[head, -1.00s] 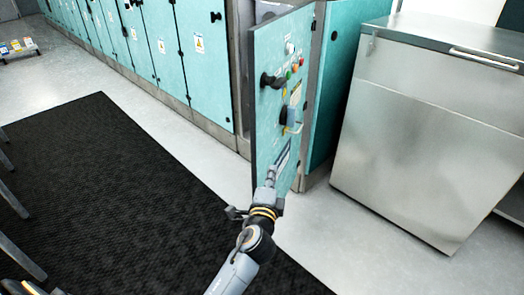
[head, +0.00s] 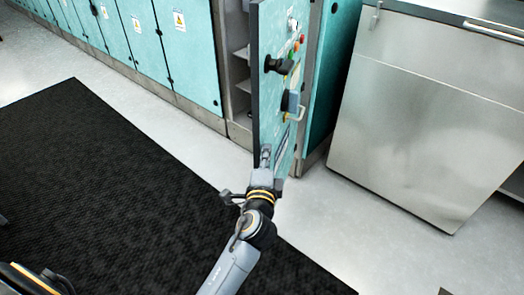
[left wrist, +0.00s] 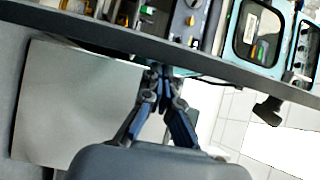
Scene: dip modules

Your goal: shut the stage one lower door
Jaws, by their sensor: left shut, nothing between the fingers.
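The teal door (head: 277,110) stands open, swung out from its cabinet, and shows nearly edge-on in the head view. Its visible face carries a black handle (head: 279,66), a blue-grey latch (head: 291,102) and small coloured buttons. My left gripper (head: 265,152) is shut and empty, at the lower part of the door near its free edge. In the left wrist view the closed fingertips (left wrist: 161,76) overlap the long grey door edge (left wrist: 95,35). I cannot tell whether they touch it. My right gripper is not in view.
A row of closed teal cabinets (head: 185,50) runs to the far left. A stainless steel cabinet (head: 420,130) stands at the right. A black mat (head: 100,180) covers the floor at the left. Pale floor is clear between mat and cabinets.

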